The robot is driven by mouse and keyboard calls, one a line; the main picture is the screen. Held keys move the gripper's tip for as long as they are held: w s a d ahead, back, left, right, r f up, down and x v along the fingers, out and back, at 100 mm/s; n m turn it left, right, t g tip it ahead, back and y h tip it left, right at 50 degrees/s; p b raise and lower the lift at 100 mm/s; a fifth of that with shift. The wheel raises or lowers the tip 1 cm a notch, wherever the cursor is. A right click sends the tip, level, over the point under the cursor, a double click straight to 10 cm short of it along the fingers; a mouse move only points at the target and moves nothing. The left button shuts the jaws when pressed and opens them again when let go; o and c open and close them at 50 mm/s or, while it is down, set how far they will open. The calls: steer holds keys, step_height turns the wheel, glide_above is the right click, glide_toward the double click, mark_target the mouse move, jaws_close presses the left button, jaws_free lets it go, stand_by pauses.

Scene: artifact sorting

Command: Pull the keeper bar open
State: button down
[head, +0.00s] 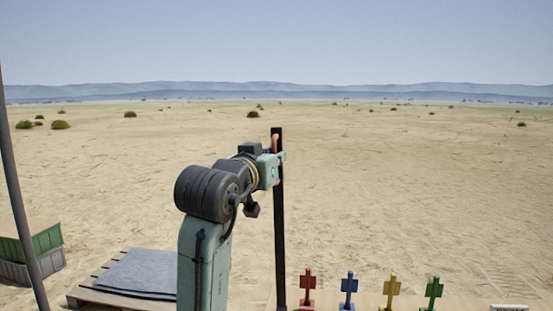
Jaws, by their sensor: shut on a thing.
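A tall thin black post (279,230) stands upright near the middle of the head view. A small orange-red rounded piece, which looks like the handle of the keeper bar (275,140), shows near its top. My gripper (280,157) is at the upper part of the post, just below the top of the orange piece. It is shut on the piece, as far as this small view shows. The fingertips and the lower part of the piece are largely hidden. My arm rises from below, left of the post.
Red (307,283), blue (348,287), yellow (391,288) and green (433,289) cross-shaped pieces stand in a row at lower right. A pallet with a grey sheet (140,272) and stacked crates (35,250) are at lower left. Open sand lies beyond.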

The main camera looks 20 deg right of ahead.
steer(key=c, duration=1.7)
jaws_free()
steer(key=v, duration=1.2)
steer(key=shift+d, duration=0.1)
